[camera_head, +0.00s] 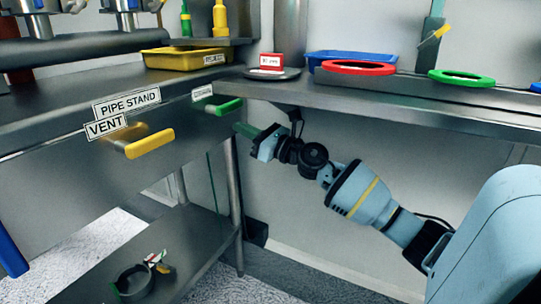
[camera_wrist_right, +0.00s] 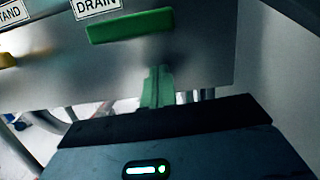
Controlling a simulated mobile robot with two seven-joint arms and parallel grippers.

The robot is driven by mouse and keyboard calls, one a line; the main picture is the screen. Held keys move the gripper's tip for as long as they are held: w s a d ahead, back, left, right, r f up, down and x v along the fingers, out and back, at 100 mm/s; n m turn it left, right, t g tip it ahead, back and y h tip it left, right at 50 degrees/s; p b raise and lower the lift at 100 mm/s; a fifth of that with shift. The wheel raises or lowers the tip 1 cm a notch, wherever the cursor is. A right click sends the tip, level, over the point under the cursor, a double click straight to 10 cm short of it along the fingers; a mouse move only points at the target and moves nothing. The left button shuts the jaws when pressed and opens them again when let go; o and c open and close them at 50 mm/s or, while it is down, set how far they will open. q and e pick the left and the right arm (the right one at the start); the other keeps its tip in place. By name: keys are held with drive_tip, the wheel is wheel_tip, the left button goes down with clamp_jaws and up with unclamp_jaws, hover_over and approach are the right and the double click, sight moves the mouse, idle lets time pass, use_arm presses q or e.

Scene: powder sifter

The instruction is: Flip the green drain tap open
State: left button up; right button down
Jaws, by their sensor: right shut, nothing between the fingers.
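The green drain tap (camera_head: 223,106) is a bar-shaped handle on the front of the steel counter, beside a small white label. In the right wrist view the green drain tap (camera_wrist_right: 130,25) lies nearly level under the DRAIN label (camera_wrist_right: 97,5). My right gripper (camera_head: 243,130) has green fingers, shut and empty, just below and right of the tap. In the wrist view my right gripper (camera_wrist_right: 157,80) points up towards the tap's underside, with a small visible gap; the depth between them is unclear. My left gripper is not in view.
A yellow handle (camera_head: 150,144) near the VENT label (camera_head: 106,126) sticks out left of the tap. The side worktop (camera_head: 400,105) overhangs my right forearm. A table leg (camera_head: 236,205) stands below the tap.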

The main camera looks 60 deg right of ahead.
drive_tip(key=p+v, duration=0.1)
drive_tip(key=v, duration=0.9)
drive_tip(key=shift+f+p, duration=0.3)
drive_tip(key=shift+p, duration=0.05)
